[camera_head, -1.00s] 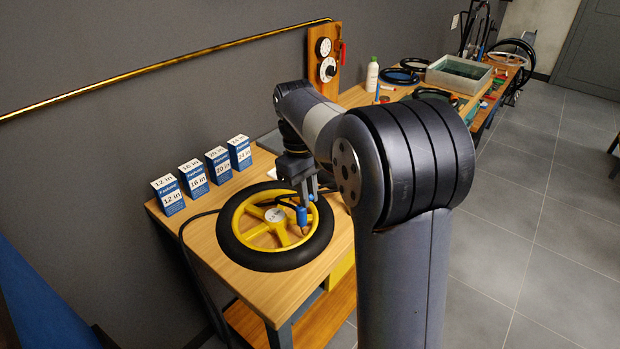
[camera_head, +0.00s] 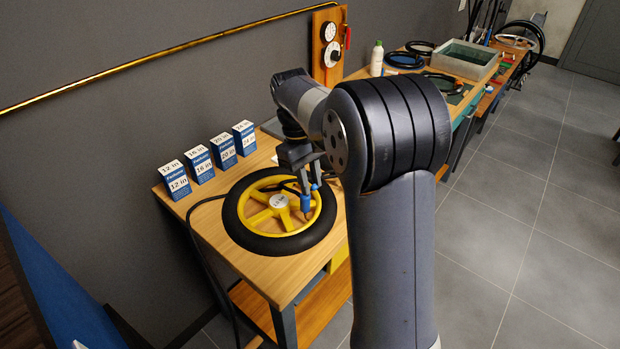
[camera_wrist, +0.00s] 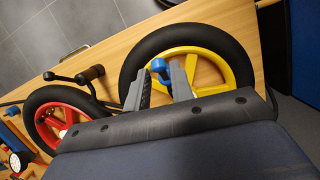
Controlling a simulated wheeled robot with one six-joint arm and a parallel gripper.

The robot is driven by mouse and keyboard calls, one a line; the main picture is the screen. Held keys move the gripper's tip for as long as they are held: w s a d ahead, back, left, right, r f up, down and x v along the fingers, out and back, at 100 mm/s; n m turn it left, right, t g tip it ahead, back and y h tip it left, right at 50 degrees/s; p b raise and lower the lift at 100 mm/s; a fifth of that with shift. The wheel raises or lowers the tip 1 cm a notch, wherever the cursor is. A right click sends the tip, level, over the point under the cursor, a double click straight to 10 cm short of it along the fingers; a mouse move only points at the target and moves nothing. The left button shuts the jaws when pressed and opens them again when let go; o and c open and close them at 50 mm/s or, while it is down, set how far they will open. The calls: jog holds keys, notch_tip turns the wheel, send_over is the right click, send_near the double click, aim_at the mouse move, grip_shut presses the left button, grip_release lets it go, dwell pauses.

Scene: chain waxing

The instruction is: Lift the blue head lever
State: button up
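The blue head lever (camera_head: 306,202) is on a small blue pump head with a brownish tip, over the yellow spokes of the wheel (camera_head: 256,236) on the wooden bench. My gripper (camera_head: 311,188) points down at it from above. In the wrist view, the blue head (camera_wrist: 160,67) shows between and just beyond the two fingertips of my gripper (camera_wrist: 160,84). The fingers stand apart with a gap between them. Whether either finger touches the blue part I cannot tell. A black hose runs to the head, and my arm partly hides the area on its right.
Several blue and white inner tube boxes (camera_head: 199,163) stand along the bench's back left. A gauge panel (camera_head: 331,45) stands on the wall side. The wrist view also shows a red-rimmed wheel (camera_wrist: 60,113) and a black handle. A grey tray (camera_head: 468,63) is on the far bench.

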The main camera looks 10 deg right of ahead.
jog(key=shift+o, duration=0.9)
jog(key=v, duration=1.1)
jog(key=shift+f, duration=0.15)
jog(key=x, duration=1)
jog(key=shift+s+d+f, duration=0.1)
jog(key=shift+s+f, duration=0.05)
jog(key=shift+f, duration=0.2)
jog(key=shift+r, duration=0.1)
